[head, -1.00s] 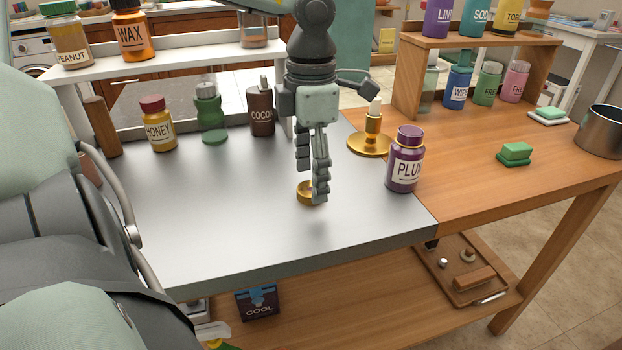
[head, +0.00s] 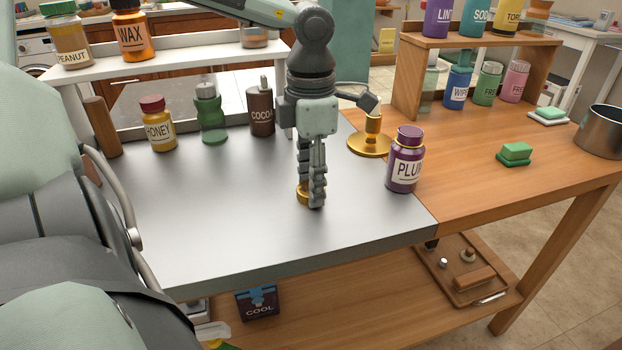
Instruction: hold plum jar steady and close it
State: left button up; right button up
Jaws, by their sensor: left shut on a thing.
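The plum jar (head: 404,170) stands upright near the right edge of the grey metal table top. It has a purple body, a white label reading "PLU", a gold neck band and a purple top. A small round gold thing (head: 302,194), which looks like a lid, is low at the table surface left of the jar. My left gripper (head: 312,200) points straight down, shut on this gold lid, and its fingers hide much of it. The gripper is apart from the jar. My right gripper is not in view.
A gold candle holder (head: 369,146) stands just behind the jar. A honey jar (head: 158,128), a green bottle (head: 211,117) and a cocoa bottle (head: 261,112) line the back. The front of the metal top is clear.

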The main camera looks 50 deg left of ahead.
pick_arm(q)
jog(key=shift+r, duration=0.1)
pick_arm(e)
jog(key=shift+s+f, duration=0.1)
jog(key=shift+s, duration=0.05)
pick_arm(q)
jog(key=shift+r, duration=0.2)
notch_tip(320, 180, up, 4)
jog(key=shift+s, duration=0.15)
jog(key=s+d+r, duration=0.1)
jog(key=s+r, duration=0.2)
jog(key=s, duration=0.2)
jog(key=s+d+r+b, duration=0.1)
jog(key=s+d+r, duration=0.1)
jog(key=s, duration=0.4)
jog(key=shift+r, duration=0.7)
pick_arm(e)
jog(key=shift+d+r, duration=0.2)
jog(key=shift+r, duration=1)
